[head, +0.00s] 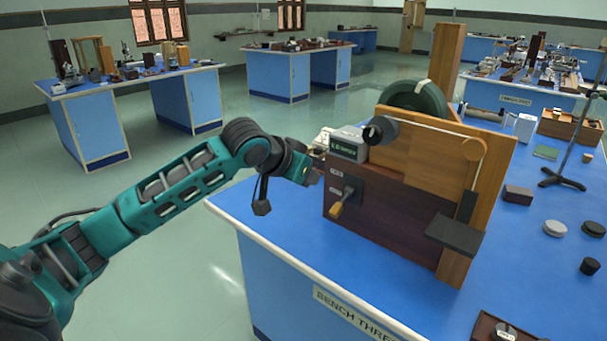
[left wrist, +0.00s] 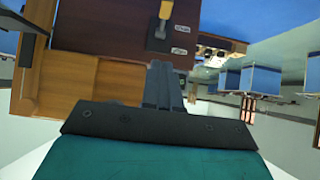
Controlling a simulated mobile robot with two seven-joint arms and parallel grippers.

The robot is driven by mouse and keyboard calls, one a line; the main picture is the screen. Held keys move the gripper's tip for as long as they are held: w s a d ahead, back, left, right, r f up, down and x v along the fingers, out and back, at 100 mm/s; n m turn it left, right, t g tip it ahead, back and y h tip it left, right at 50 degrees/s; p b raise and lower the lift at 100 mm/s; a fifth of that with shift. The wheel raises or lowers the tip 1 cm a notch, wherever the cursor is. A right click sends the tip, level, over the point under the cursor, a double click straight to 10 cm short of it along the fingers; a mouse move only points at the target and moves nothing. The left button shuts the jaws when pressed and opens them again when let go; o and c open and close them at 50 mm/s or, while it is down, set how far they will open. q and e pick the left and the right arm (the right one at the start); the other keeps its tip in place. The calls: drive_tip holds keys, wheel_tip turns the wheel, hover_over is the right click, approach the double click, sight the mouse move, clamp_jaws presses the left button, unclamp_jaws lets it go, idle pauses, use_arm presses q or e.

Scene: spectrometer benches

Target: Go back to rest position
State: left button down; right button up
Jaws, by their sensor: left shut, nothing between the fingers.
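My left arm reaches in from the left in the head view. Its gripper (head: 316,177) is at the left end of the wooden apparatus (head: 390,205), beside the grey box with a display (head: 349,145). In the left wrist view the fingers (left wrist: 164,85) are together with nothing seen between them, in front of the wooden apparatus (left wrist: 120,80). A lever with a yellow handle (head: 338,208) sticks out of the apparatus's dark front panel; it also shows in the left wrist view (left wrist: 165,10). The gripper appears apart from the lever. My right gripper is not in view.
The apparatus stands on the blue bench (head: 290,240). A stand (head: 562,178), several dark and pale discs and a wooden box (head: 570,127) lie to its right. The floor (head: 190,260) left of the bench is clear. Other benches (head: 90,125) stand behind.

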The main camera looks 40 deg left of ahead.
use_arm(q)
drive_tip(key=shift+v, duration=0.85)
drive_tip(key=shift+s+f, duration=0.1)
drive_tip(key=s+d+f+h, duration=0.1)
drive_tip(key=s+d+f, duration=0.15)
drive_tip(key=f, duration=0.35)
drive_tip(key=s+d+f+m, duration=0.1)
drive_tip(key=d+f, duration=0.3)
drive_tip(key=f, duration=0.3)
drive_tip(key=s+d+f+h, duration=0.1)
drive_tip(key=s+d+f, duration=0.15)
drive_tip(key=f, duration=0.35)
drive_tip(key=s+d+f, duration=0.4)
drive_tip(key=s+f, duration=0.1)
drive_tip(key=s, duration=0.2)
drive_tip(key=s+d+f, duration=0.5)
drive_tip(key=s+f, duration=0.1)
drive_tip(key=s, duration=0.2)
drive_tip(key=shift+f+m+t+y, duration=0.25)
drive_tip(key=shift+m+t+y, duration=0.05)
drive_tip(key=shift+m+y, duration=0.1)
